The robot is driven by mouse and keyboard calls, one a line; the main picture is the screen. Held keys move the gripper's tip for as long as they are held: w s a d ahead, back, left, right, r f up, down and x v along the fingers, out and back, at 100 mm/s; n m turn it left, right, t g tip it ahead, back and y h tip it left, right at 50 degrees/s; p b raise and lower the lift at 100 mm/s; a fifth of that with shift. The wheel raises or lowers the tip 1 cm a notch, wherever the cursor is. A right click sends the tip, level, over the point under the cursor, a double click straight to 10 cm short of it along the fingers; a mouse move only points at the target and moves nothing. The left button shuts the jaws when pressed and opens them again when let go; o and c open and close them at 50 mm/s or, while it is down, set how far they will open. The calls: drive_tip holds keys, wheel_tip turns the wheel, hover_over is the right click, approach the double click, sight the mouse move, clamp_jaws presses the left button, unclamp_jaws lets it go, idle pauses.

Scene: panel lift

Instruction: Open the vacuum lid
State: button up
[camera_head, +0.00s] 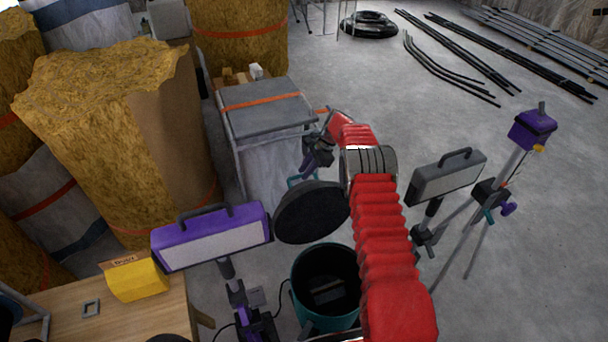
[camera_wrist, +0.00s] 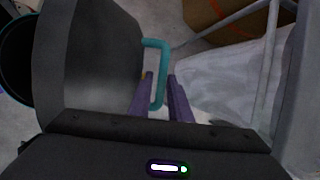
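The vacuum is a teal canister (camera_head: 298,292) with an open, dark top in the head view. Its round black lid (camera_head: 312,212) is tilted steeply up above the canister's back rim. The lid also fills the left of the wrist view (camera_wrist: 85,60). A teal loop handle (camera_wrist: 155,45) stands out from the lid's edge. My gripper (camera_wrist: 160,82) has its two purple fingers on either side of the handle's bar, close against it, and appears shut on it. In the head view my gripper (camera_head: 306,170) is behind the lid, partly hidden.
A grey covered crate (camera_head: 265,105) stands close behind the lid. A purple work lamp (camera_head: 212,235) is left of the canister, and a grey lamp (camera_head: 447,178) and tripod are right. A wooden table (camera_head: 150,320) is at lower left.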

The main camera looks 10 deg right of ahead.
drive_tip(key=o, duration=0.3)
drive_tip(key=shift+s+a+f, duration=0.2)
drive_tip(key=shift+f, duration=0.1)
drive_tip(key=shift+s+f, duration=0.2)
drive_tip(key=shift+f, duration=0.05)
drive_tip(key=shift+s+a, duration=0.1)
drive_tip(key=v, duration=1.4)
drive_tip(key=shift+w, duration=0.4)
